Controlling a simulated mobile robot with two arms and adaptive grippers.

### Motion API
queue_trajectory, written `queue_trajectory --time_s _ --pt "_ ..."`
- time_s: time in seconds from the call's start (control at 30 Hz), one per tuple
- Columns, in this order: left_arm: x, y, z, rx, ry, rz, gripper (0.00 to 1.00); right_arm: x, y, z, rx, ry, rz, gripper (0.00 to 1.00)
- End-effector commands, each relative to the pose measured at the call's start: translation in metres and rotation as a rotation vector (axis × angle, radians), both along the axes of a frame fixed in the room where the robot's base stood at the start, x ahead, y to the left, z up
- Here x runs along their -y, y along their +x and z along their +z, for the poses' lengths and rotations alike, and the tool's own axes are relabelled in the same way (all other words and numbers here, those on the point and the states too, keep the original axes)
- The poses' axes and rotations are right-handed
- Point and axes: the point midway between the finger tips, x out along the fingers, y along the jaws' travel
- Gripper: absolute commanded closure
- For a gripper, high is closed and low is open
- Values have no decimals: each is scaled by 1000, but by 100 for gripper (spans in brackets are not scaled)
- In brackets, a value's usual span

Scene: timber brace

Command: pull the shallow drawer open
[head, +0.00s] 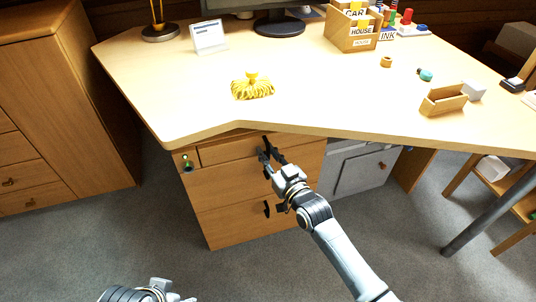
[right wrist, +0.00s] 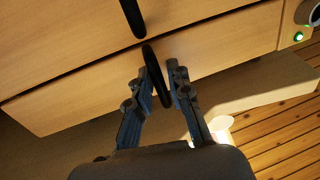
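The shallow drawer (head: 228,150) is the top wooden drawer under the desk's front edge; its front looks flush with the cabinet in the head view. Its black bar handle (right wrist: 153,70) stands between my right gripper's fingers in the right wrist view. My right gripper (head: 266,157) reaches up to this handle, and in the right wrist view its fingertips (right wrist: 160,80) are drawn close on both sides of it, seemingly gripping it. My left gripper (head: 172,294) is at the bottom edge of the head view, cut off, away from the drawer, its fingers mostly out of frame.
A deeper drawer with a black handle (head: 267,209) lies below; a green-lit button (head: 187,163) is left of the shallow drawer. The desk top (head: 310,95) overhangs and holds a yellow tasselled object (head: 252,87) and boxes. A grey cabinet (head: 363,170) stands to the right.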

Motion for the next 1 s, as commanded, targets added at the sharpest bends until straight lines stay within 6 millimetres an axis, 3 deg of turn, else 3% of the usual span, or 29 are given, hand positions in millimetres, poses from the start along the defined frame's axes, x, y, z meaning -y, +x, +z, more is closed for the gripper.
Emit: queue_trajectory --time_s 0.13,0.23,0.67,1.0 --pt "0 0 0 0 0 0 46 0 0 0 0 0 0 81" --pt "0 0 0 0 0 0 46 0 0 0 0 0 0 100" --pt "0 0 3 0 0 0 46 1 -3 0 -2 -1 0 100" --pt "0 0 23 0 0 0 46 10 -28 1 -5 -2 -1 100"
